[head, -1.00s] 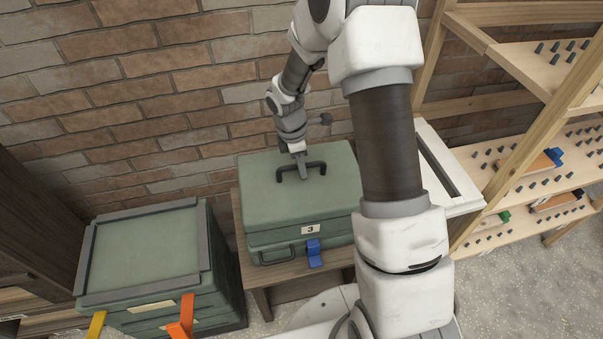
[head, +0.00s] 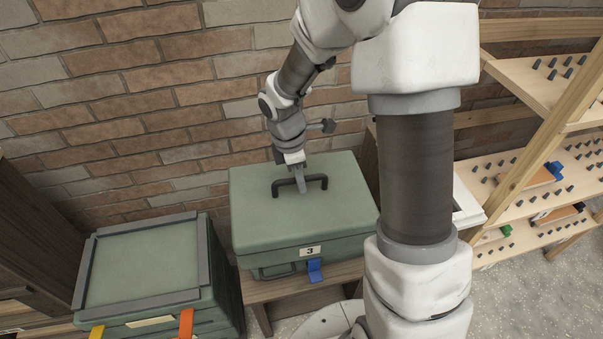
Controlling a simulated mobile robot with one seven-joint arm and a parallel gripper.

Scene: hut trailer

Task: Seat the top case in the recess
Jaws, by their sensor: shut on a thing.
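A green top case (head: 300,220) with a "3" label (head: 310,251) and a dark top handle (head: 318,183) is in the middle of the head view. My gripper (head: 301,185) is shut on that handle. Below the case shows a green lower part with a front handle (head: 277,272) and a blue latch (head: 315,271); whether a gap separates them is hard to tell. At left stands another green case stack (head: 140,261). Its flat top is bordered by a raised grey rim (head: 205,252), which forms a shallow recess. Nothing lies in it.
A wooden stand (head: 285,290) is under the middle case. A brick wall (head: 130,110) is close behind. Wooden shelves with pegs (head: 520,165) are at right. Yellow (head: 97,332) and orange (head: 186,324) latches stick up at the left stack's front.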

